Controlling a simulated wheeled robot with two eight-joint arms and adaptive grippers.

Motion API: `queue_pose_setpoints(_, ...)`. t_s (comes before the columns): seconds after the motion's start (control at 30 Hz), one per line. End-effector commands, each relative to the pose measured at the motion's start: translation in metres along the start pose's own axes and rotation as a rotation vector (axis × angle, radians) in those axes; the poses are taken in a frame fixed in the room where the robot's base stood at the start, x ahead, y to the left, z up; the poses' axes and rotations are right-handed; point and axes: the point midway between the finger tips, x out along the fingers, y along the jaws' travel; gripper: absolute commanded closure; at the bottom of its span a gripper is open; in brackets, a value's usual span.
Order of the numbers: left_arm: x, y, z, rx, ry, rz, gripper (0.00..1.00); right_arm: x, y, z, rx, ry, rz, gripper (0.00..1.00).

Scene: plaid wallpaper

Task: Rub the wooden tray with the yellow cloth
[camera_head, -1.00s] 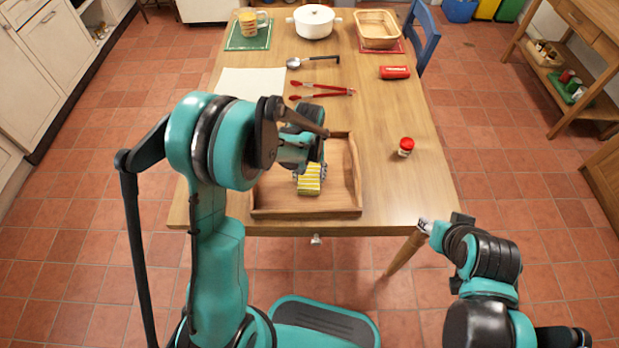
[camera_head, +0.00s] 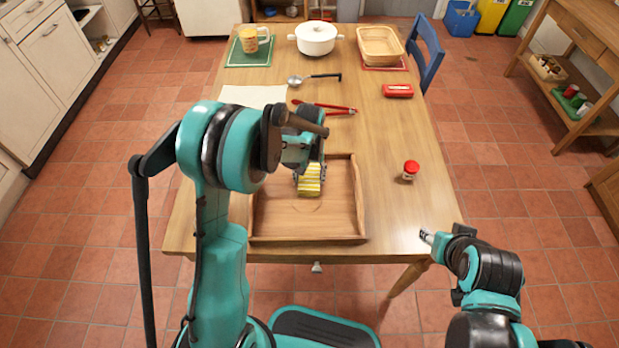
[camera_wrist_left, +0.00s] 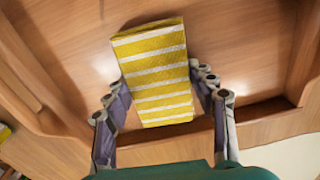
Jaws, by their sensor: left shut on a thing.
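The wooden tray (camera_head: 308,240), brown with raised walls, lies at the near end of the table. The yellow cloth (camera_head: 309,188), with white stripes, is inside it towards the far wall. My left gripper (camera_head: 308,168) is over the tray, shut on the cloth; my own arm partly hides it. In the left wrist view the folded cloth (camera_wrist_left: 155,70) sits between the two fingers, close to the tray wall (camera_wrist_left: 190,138), against the tray floor. My right gripper (camera_head: 426,236) is by the table's near right corner, away from the tray; its fingers are too small to judge.
A red-lidded jar (camera_head: 411,170) stands right of the tray. A white pot (camera_head: 316,40) stands farther back.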

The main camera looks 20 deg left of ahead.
Motion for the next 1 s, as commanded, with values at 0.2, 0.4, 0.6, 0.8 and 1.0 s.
queue_pose_setpoints(0.2, -0.027, -0.001, -0.002, 0.001, 0.001, 0.0, 0.8, -0.012, 0.0, -0.009, 0.0, 0.0, 0.0, 0.6)
queue_pose_setpoints(0.4, -0.045, -0.002, -0.004, 0.001, 0.001, 0.0, 0.8, -0.022, 0.0, -0.016, 0.0, 0.0, 0.0, 0.6)
queue_pose_setpoints(0.6, -0.063, -0.003, -0.005, 0.002, 0.001, 0.0, 0.8, -0.032, 0.0, -0.023, 0.0, 0.0, 0.0, 0.6)
queue_pose_setpoints(0.8, -0.079, -0.004, -0.006, 0.002, 0.001, 0.0, 0.8, -0.041, 0.0, -0.029, 0.0, 0.0, 0.0, 0.6)
queue_pose_setpoints(1.0, -0.081, -0.004, -0.007, 0.002, 0.001, 0.0, 0.8, -0.041, 0.0, -0.029, 0.0, 0.0, 0.0, 0.6)
